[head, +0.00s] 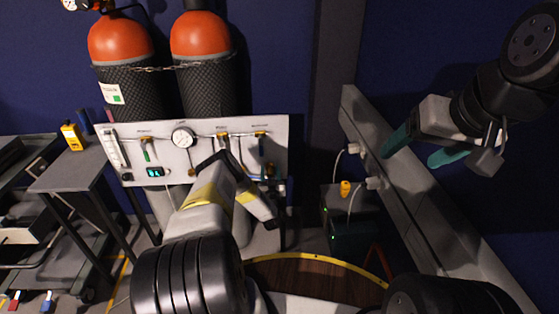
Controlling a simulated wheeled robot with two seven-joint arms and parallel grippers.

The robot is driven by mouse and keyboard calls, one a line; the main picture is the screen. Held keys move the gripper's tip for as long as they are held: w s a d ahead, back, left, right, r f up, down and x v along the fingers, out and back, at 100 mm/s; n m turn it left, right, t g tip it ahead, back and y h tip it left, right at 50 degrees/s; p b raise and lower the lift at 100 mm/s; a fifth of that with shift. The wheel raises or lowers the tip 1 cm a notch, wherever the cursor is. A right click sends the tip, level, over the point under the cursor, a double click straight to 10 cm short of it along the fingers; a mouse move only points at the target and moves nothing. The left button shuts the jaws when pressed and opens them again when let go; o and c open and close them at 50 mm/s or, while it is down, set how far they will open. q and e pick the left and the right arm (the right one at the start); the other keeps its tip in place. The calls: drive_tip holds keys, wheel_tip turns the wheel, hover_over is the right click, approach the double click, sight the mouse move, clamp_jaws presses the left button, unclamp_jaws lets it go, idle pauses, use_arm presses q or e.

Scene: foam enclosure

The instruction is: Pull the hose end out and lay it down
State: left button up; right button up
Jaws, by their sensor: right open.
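A white panel (165,161) with a round gauge (182,138) and several small valves stands in front of two gas cylinders. My left arm reaches up to the panel's lower right part. Its gripper end (260,207) shows as a white and yellow-striped part near the panel's lower right edge. Its fingers cannot be made out, nor whether they hold anything. I cannot clearly pick out the hose end; the area behind my left arm is partly hidden. My right gripper (423,148) is open and empty, with teal fingers apart, raised in front of the grey wall rail at right.
Two orange-topped cylinders (201,36) are chained behind the panel. A side table (75,167) with a yellow device (72,137) stands at left. The grey rail (405,190) carries plugs with white cables. A yellow piece (345,187) sits on a dark box below.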

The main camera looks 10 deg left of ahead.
sight(271, 177)
use_arm(q)
clamp_jaws()
drive_tip(key=o, duration=0.5)
unclamp_jaws()
drive_tip(key=v, duration=0.7)
drive_tip(key=shift+s+d, duration=0.15)
drive_tip(key=shift+s, duration=0.2)
drive_tip(key=shift+f, duration=0.1)
